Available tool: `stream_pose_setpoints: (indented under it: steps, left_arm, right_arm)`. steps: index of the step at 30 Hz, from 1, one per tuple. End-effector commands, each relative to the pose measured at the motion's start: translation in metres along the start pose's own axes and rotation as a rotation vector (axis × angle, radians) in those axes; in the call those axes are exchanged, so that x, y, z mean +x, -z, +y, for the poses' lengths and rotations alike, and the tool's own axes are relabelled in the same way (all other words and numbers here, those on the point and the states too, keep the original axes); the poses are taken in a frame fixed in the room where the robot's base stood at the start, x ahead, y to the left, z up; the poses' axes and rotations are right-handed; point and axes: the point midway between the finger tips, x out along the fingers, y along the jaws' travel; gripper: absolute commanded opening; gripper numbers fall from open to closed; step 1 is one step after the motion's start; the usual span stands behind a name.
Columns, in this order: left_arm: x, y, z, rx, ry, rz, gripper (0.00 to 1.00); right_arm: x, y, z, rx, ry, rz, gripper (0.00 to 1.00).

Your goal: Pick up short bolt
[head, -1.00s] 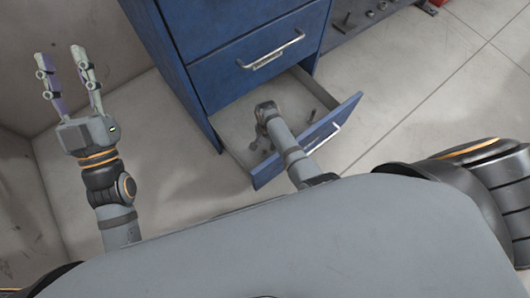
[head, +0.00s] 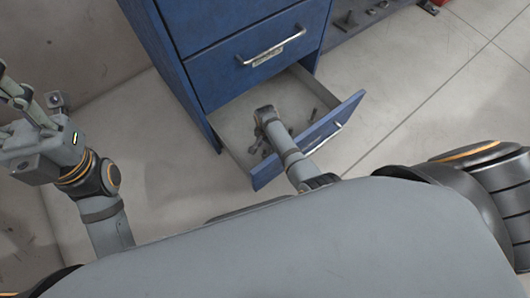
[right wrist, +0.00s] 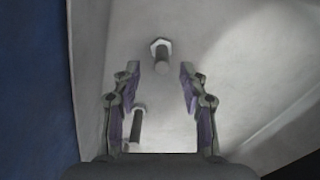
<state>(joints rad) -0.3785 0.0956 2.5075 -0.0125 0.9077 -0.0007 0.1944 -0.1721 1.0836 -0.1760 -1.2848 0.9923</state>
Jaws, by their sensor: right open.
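In the right wrist view, a bolt (right wrist: 161,56) with a pale hex head and a short-looking dark shank lies on the drawer floor, just ahead of and between my fingertips. A longer-looking dark bolt (right wrist: 138,126) lies nearer, beside the left finger. My right gripper (right wrist: 160,75) is open and empty, with a finger on either side. In the head view my right wrist (head: 266,115) reaches down into the open drawer (head: 307,143), hiding its fingers. My left gripper (head: 22,105) is raised at the left edge, fingers apart, partly cut off.
The blue cabinet (head: 225,50) stands behind the open drawer, with a closed drawer above. Several small dark parts lie in the drawer near my wrist (head: 258,147). More hardware lies on a grey surface (head: 365,18) at the top right. The floor at right is clear.

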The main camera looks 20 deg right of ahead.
Motion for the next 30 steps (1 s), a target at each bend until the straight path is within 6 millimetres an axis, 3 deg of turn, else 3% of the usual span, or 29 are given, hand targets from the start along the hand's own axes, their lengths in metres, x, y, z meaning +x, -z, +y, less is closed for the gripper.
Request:
stream_pose_setpoints:
  steps: [1, 3, 6, 15, 24, 30]
  left_arm:
    - [-0.009, 0.008, 0.002, 0.004, -0.003, 0.044, 0.4]
    - [-0.025, 0.004, 0.004, 0.013, -0.002, 0.034, 0.4]
    - [-0.031, 0.003, 0.004, 0.02, -0.002, 0.032, 0.4]
    - [-0.03, 0.002, 0.005, 0.024, -0.002, 0.031, 0.4]
    - [-0.03, 0.002, 0.004, 0.024, -0.002, 0.031, 0.4]
    - [-0.029, 0.002, 0.004, 0.024, -0.002, 0.031, 0.4]
  right_arm:
    - [0.013, -0.001, -0.001, 0.0, 0.0, -0.001, 0.43]
    - [0.03, -0.003, -0.003, -0.001, -0.001, -0.001, 0.43]
    - [0.04, -0.003, -0.002, 0.0, -0.001, 0.0, 0.43]
    - [0.04, -0.003, -0.002, 0.001, 0.0, 0.0, 0.43]
    - [0.04, -0.003, -0.002, 0.001, 0.0, 0.0, 0.03]
    - [0.04, -0.003, -0.002, 0.001, 0.0, 0.0, 0.0]
